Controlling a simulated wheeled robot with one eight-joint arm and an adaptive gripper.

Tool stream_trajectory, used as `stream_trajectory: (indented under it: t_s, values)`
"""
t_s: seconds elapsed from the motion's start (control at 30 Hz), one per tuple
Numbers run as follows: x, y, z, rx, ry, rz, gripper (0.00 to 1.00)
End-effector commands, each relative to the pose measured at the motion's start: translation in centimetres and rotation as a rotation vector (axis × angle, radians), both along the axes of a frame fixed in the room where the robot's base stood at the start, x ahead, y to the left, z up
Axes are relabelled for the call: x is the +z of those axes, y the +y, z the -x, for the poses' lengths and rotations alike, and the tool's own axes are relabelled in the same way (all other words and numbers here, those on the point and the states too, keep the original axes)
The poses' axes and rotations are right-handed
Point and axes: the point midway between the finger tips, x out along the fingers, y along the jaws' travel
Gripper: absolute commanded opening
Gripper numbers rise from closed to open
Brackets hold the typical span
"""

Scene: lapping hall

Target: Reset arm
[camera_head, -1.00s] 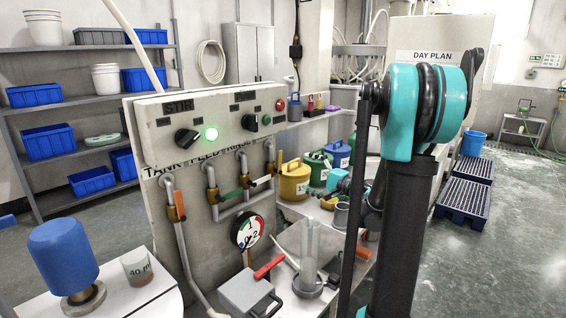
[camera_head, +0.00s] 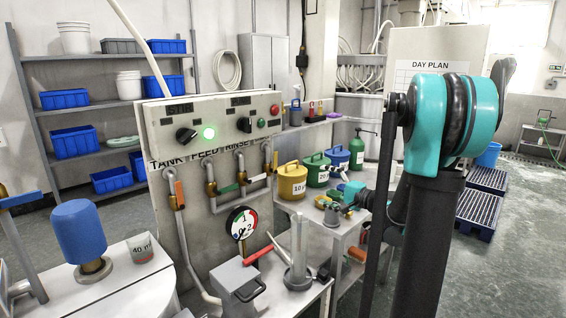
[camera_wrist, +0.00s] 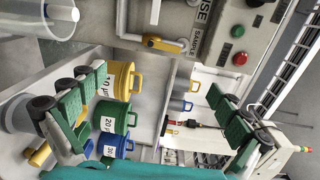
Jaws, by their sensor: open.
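My gripper (camera_wrist: 150,115) shows in the wrist view with its two green-padded fingers spread wide apart, open and with nothing between them. Beyond the fingers are a yellow canister (camera_wrist: 119,80), a green canister (camera_wrist: 113,117) and a blue canister (camera_wrist: 112,145). In the head view my arm stands upright at the right, with its teal joint high up.
A clear cylinder (camera_head: 299,245) and grey box (camera_head: 236,282) stand close by.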

Motion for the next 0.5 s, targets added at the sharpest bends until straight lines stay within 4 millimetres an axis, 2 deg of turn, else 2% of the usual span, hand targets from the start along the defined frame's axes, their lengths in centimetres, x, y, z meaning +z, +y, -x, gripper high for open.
stream_trajectory:
  t_s: [0.27,0.5]
  values:
    - [-2.3,2.2,2.8,0.041,0.038,0.147,1.0]
    - [-5.9,4.2,7.3,0.102,0.088,0.366,1.0]
